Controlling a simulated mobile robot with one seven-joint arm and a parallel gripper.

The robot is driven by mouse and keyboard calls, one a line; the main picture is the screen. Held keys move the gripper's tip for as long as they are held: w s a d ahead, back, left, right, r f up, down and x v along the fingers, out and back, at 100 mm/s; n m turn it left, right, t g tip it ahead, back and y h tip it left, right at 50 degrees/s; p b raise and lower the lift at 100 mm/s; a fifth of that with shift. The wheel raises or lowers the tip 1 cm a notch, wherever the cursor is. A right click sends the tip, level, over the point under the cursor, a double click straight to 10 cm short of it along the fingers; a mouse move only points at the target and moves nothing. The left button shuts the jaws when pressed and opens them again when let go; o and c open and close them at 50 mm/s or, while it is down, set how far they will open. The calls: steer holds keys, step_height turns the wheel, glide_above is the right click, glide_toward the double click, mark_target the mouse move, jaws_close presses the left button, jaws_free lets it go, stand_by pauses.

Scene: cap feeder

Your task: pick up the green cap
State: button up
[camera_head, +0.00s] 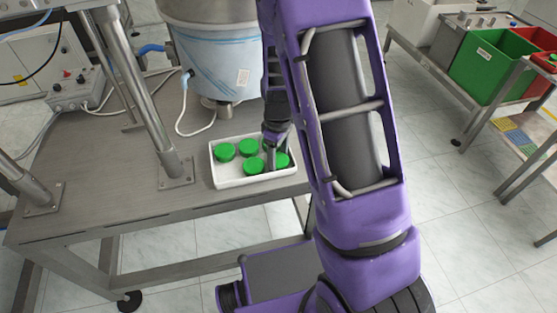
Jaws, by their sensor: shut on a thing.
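Several green caps lie in a white tray (236,184) on the metal table. One green cap (224,152) is at the tray's left, another green cap (249,146) at the back, and another green cap (253,166) near the front. My gripper (271,160) reaches down into the right part of the tray and is shut on the green cap (282,160) at the right. The fingers and my arm partly cover that cap. Whether it touches the tray floor cannot be told.
A large metal bowl feeder (215,65) stands just behind the tray. A metal post (150,95) rises from the table (115,185) left of the tray. A green bin (490,65) and a red bin (515,50) stand on a rack at the right.

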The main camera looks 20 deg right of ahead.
mark_target(279, 162)
steer(key=shift+r, duration=0.15)
step_height(279, 162, up, 10)
steer(key=shift+f+p, duration=0.1)
steer(key=shift+p, duration=0.9)
steer(key=m+p, duration=0.1)
steer(key=m, duration=0.2)
steer(key=m+p, duration=0.1)
steer(key=m, duration=0.2)
steer(key=s+m+p, duration=0.1)
steer(key=m+p, duration=0.1)
steer(key=m, duration=0.1)
steer(key=shift+a+r, duration=0.15)
steer(key=shift+r, duration=0.15)
